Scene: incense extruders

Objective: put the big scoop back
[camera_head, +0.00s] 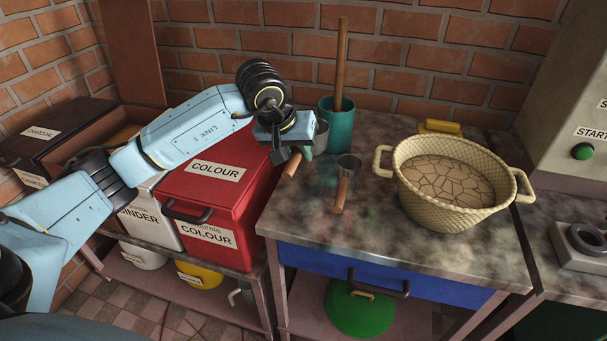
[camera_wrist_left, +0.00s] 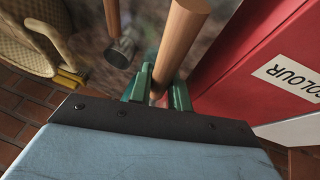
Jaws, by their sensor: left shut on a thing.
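The big scoop, with a wooden handle (camera_head: 291,166) and a grey metal cup (camera_head: 321,136), is in my left gripper (camera_head: 296,153). The gripper is shut on the handle, near the left edge of the table and beside the red box. In the left wrist view the handle (camera_wrist_left: 178,45) runs up from between the green fingers (camera_wrist_left: 160,92); the cup is out of that view. I cannot tell whether the scoop touches the table. A smaller scoop (camera_head: 342,186) lies on the table just right of it; it also shows in the wrist view (camera_wrist_left: 121,50). My right gripper is not in view.
A teal pot (camera_head: 337,130) with a wooden stick stands behind the scoops. A cream basket (camera_head: 440,210) stands to the right, with a yellow object (camera_head: 440,127) behind it. The red COLOUR box (camera_head: 205,180) adjoins the table on the left. The front table surface (camera_head: 310,220) is clear.

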